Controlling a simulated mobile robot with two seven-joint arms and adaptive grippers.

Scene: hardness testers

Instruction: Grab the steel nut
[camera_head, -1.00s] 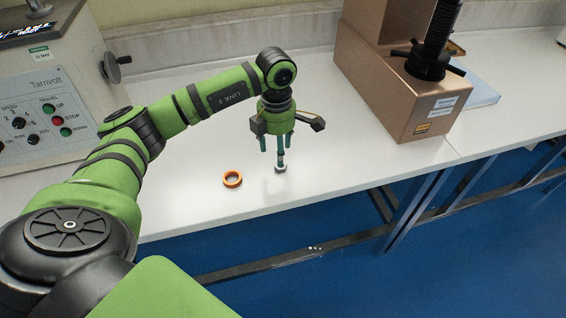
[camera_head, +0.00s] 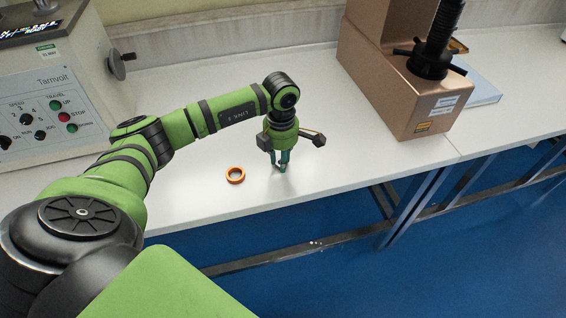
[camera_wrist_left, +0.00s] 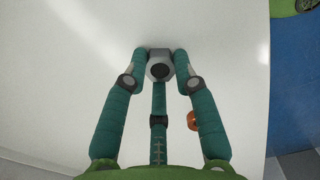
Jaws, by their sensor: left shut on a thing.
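The steel nut (camera_wrist_left: 160,66) is a small grey ring with a dark hole, seen in the left wrist view between my fingertips. In the head view the fingers hide most of it. My left gripper (camera_head: 280,168) points down at the white bench, its fingertips low at the bench top. In the left wrist view the left gripper (camera_wrist_left: 160,62) has its fingers closed around the nut, touching its sides. I cannot tell whether the nut is lifted off the bench. My right gripper is not in view.
A grey control machine (camera_head: 50,100) stands at left, a copper-coloured tester (camera_head: 400,90) at right. The bench's front edge is close.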

